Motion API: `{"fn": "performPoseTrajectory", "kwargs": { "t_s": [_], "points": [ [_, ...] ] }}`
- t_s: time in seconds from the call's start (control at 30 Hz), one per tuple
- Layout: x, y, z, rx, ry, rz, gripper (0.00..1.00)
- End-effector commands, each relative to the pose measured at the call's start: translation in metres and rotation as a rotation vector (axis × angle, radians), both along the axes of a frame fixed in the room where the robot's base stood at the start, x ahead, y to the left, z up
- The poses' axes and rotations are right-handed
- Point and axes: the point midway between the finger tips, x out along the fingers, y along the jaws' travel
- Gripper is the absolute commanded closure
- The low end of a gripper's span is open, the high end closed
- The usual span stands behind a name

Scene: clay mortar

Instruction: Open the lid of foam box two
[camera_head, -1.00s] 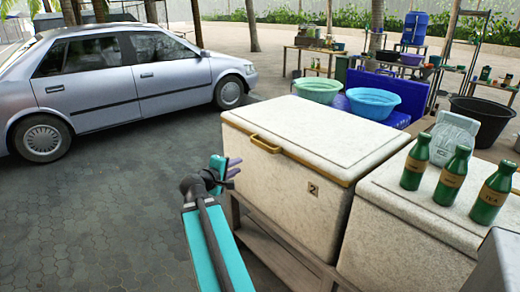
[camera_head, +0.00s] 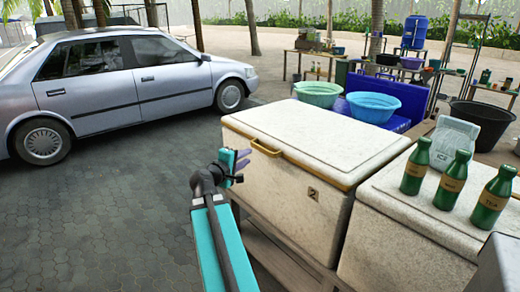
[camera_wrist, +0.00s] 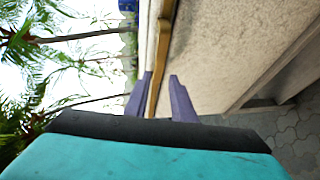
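Foam box two (camera_head: 280,190) is a speckled white box with a "2" label on its front and a yellow-brown trim. Its lid (camera_head: 325,135) lies flat and closed on top. The lid's yellow handle (camera_head: 266,149) is at the front left edge. My gripper (camera_head: 245,162) is just left of the handle, close to the box front. In the wrist view the purple fingers (camera_wrist: 160,98) are apart. The yellow trim or handle (camera_wrist: 158,70) shows between and beyond their tips, and I cannot tell whether they touch it. The box wall (camera_wrist: 230,50) fills the right side.
A second white foam box (camera_head: 400,240) stands at the right, with several green tea bottles (camera_head: 453,180) and an ice bag (camera_head: 453,143) on it. Basins (camera_head: 372,106) stand behind. A silver car (camera_head: 130,85) is at the left; the paving before it is clear.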

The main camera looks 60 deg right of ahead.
Motion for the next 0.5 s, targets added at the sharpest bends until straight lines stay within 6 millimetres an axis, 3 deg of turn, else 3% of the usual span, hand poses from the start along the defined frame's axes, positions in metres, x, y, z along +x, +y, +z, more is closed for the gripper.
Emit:
{"fn": "performPoseTrajectory", "kwargs": {
  "t_s": [0.5],
  "points": [
    [0.005,-0.055,-0.009,0.0,-0.001,-0.002,0.77]
  ]
}}
